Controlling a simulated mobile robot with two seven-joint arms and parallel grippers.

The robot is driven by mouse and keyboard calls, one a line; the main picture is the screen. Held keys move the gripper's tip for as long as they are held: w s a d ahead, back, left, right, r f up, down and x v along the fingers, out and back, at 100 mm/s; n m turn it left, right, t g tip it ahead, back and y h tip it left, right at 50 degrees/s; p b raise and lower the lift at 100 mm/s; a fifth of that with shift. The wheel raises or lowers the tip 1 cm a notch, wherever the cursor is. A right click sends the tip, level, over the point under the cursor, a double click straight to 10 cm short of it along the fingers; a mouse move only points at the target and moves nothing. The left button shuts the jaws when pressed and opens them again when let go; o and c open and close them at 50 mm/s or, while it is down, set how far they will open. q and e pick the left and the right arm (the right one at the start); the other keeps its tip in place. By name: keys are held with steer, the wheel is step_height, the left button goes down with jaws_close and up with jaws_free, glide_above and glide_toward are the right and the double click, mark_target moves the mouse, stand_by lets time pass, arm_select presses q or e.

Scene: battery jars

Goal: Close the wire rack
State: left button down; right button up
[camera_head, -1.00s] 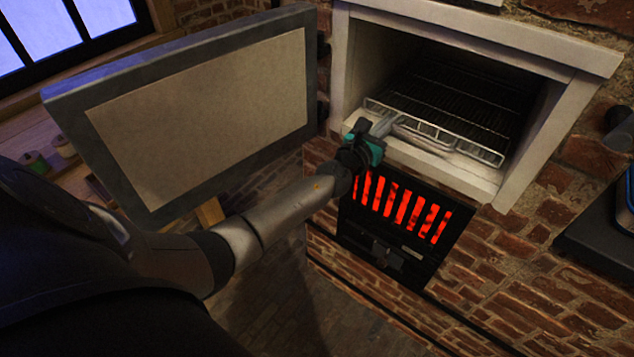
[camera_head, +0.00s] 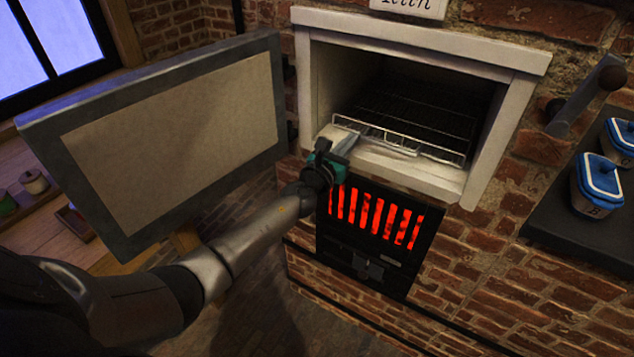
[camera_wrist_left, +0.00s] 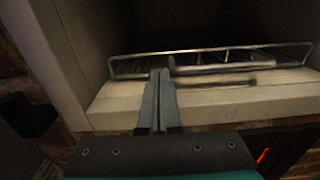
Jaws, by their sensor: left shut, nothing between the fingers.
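The wire rack (camera_head: 400,137) is a silvery grid inside the open kiln (camera_head: 420,54). Its raised front rail lies just behind the pale front sill, and the grid runs back into the dark chamber. The rail also crosses the left wrist view (camera_wrist_left: 215,58). My left gripper (camera_head: 348,137) is at the left part of the sill, shut and empty, its fingers pointing at the rail. In the left wrist view the closed fingertips (camera_wrist_left: 160,74) overlap the rail's lower edge; I cannot tell whether they touch it. My right gripper is not in view.
The kiln door (camera_head: 175,140) stands swung open at the left, beside my left arm. A black grate (camera_head: 372,215) glows red below the sill. Blue-lidded jars (camera_head: 598,183) stand on a dark shelf (camera_head: 560,232) at the right.

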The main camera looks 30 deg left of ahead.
arm_select(q)
steer(key=s+p, duration=0.2)
steer(key=s, duration=0.9)
steer(key=s+a+f+n+g+y, duration=0.1)
steer(key=s+f+n+g, duration=0.2)
steer(key=s+f+n, duration=0.5)
steer(key=s+a+f+n+g+y, duration=0.1)
steer(key=s+f+n+g, duration=0.15)
steer(key=f, duration=0.85)
steer(key=s+a+f+n+g, duration=0.1)
steer(key=s+f+n+g, duration=0.25)
steer(key=f+n, duration=0.45)
steer(key=s+d+f+n+g, duration=0.2)
steer(key=s+f+n, duration=0.3)
steer(key=s, duration=0.6)
steer(key=s+d+f+n+g+h, duration=0.1)
steer(key=s+d+f+n+g, duration=0.2)
steer(key=s+f, duration=0.4)
steer(key=s+d+f+n+g, duration=0.3)
steer(key=s+f+n, duration=0.3)
steer(key=s, duration=0.8)
steer(key=shift+s+d+n, duration=0.4)
steer(key=shift+d+n, duration=0.05)
steer(key=shift+n, duration=0.3)
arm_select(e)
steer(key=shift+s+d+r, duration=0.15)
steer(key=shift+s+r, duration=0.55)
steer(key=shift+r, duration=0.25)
